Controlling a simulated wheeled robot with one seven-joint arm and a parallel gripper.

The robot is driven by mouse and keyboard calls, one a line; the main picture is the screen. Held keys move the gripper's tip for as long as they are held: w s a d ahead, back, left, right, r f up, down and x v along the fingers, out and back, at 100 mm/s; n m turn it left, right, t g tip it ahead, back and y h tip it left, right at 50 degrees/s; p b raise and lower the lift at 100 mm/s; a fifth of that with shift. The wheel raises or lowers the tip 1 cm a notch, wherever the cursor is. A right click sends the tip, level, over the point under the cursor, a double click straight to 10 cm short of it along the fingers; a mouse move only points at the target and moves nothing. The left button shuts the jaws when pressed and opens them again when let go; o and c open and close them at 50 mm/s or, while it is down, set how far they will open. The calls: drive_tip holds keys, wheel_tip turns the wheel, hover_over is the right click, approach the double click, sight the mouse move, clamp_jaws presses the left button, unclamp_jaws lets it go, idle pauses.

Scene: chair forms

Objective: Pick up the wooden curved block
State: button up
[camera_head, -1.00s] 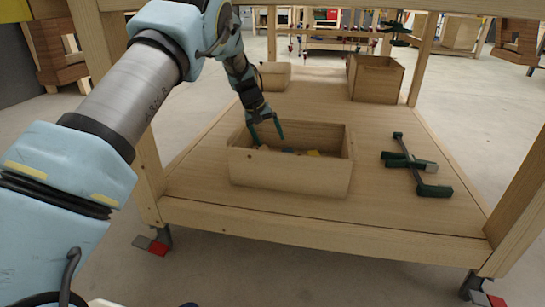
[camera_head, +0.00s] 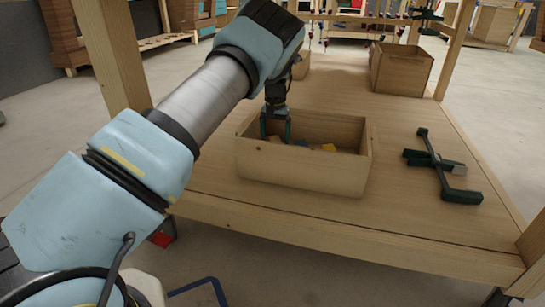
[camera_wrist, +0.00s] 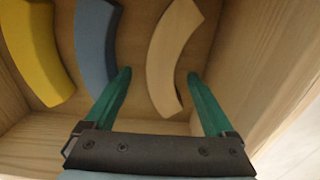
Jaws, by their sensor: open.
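The wooden curved block (camera_wrist: 168,55) is a pale, arc-shaped piece lying on the floor of a wooden box, seen in the wrist view. My gripper (camera_wrist: 160,80) is open, its two green fingers pointing into the box. The near end of the wooden block lies between the fingers in the picture, closer to the right finger. I cannot tell how high the fingertips are above it. In the head view my gripper (camera_head: 275,138) reaches down into the left part of the box, and the wooden block cannot be made out there.
The open wooden box (camera_head: 300,170) stands on a low wooden shelf (camera_head: 400,215). A blue curved block (camera_wrist: 95,45) lies by the left finger and a yellow one (camera_wrist: 38,50) farther left. A green clamp (camera_head: 438,165) lies right of the box. Another box (camera_head: 400,70) stands behind.

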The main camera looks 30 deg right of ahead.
wheel_tip(320, 180, down, 5)
drive_tip(key=shift+f+b, duration=0.1)
drive_tip(key=shift+b, duration=1)
drive_tip(key=shift+c, duration=0.2)
clamp_jaws()
